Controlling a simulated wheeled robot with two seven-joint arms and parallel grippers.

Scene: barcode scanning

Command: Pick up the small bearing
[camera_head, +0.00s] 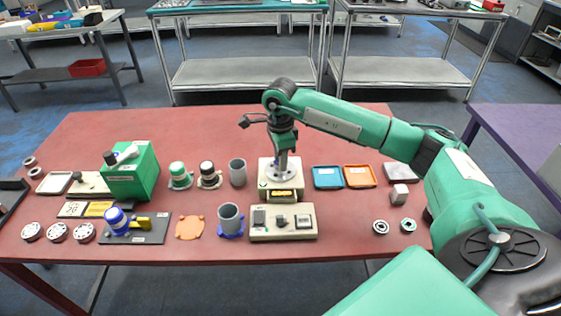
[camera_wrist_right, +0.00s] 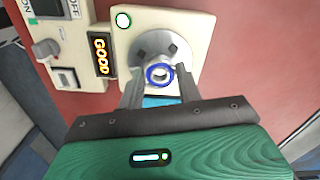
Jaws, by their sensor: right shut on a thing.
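My right gripper (camera_head: 283,165) points down over a cream station with a round silver plate (camera_head: 283,180). In the right wrist view its fingers (camera_wrist_right: 160,84) are shut on a small ring-shaped bearing (camera_wrist_right: 159,74) with a blue outer edge and a pale centre. The bearing is at or just above the silver plate (camera_wrist_right: 150,48); I cannot tell whether it touches. In the head view the bearing is too small to make out between the fingers. Two other round metal bearings (camera_head: 380,227) (camera_head: 408,225) lie at the table's right front. My left gripper is not in view.
The station's display (camera_wrist_right: 101,56) reads GOOD. A switch box (camera_head: 283,222) stands in front of it. A blue tray (camera_head: 327,177) and an orange tray (camera_head: 360,176) lie to its right, grey cups (camera_head: 237,172) (camera_head: 230,219) to its left. A green machine (camera_head: 135,172) stands further left.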

